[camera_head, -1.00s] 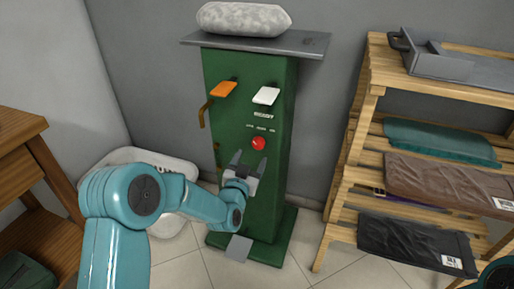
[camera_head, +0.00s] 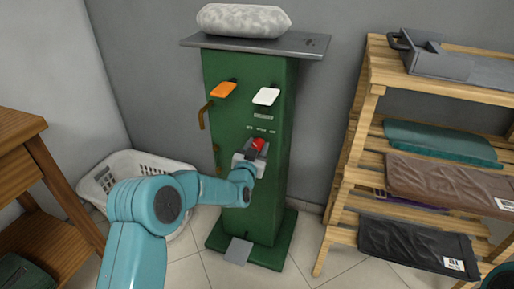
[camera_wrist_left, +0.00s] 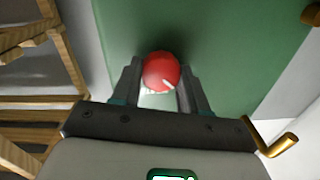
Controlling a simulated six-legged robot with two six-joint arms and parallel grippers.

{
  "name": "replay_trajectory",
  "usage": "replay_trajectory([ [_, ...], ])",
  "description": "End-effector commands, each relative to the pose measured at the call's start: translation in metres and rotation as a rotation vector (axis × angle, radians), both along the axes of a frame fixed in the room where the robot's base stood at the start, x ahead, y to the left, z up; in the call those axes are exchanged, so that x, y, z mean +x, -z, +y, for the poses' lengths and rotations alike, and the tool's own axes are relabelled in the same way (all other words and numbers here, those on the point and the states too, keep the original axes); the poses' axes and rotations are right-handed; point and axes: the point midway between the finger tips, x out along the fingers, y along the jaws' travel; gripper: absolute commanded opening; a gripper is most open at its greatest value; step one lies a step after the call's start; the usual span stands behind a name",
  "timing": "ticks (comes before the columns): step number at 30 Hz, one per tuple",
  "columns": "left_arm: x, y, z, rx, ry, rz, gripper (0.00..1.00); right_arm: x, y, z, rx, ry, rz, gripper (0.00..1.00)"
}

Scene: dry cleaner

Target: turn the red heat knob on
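The red heat knob (camera_head: 258,144) is on the front of the green press cabinet (camera_head: 236,170), below the orange and white levers. My left gripper (camera_head: 254,150) is at the knob. In the left wrist view its two fingers (camera_wrist_left: 160,88) stand apart on either side of the knob, with a visible gap at least on the right. My right gripper is not visible; only a bit of teal shows at the lower right corner.
An orange lever (camera_head: 223,90) and a white lever (camera_head: 266,96) stick out above the knob. A brass hook (camera_head: 202,116) is on the cabinet's left side. A wooden shelf (camera_head: 366,95) with folded garments stands at right. A white laundry basket (camera_head: 128,166) is at left.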

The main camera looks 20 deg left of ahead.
Motion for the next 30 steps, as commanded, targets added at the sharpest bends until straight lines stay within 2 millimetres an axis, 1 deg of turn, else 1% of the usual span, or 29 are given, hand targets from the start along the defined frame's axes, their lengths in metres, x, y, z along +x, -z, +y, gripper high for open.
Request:
replay_trajectory([
  [8, 0.0, 0.001, 0.0, 0.017, 0.0, -0.001, 0.14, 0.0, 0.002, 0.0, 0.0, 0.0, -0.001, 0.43],
  [14, 0.0, 0.002, -0.001, 0.101, 0.0, -0.004, 0.14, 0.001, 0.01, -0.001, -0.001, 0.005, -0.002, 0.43],
  [20, 0.0, 0.003, -0.001, 0.256, 0.0, -0.012, 0.14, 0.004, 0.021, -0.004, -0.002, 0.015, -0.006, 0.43],
  [30, 0.0, 0.003, -0.001, 0.58, -0.001, -0.023, 0.14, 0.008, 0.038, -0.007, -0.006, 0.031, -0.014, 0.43],
])
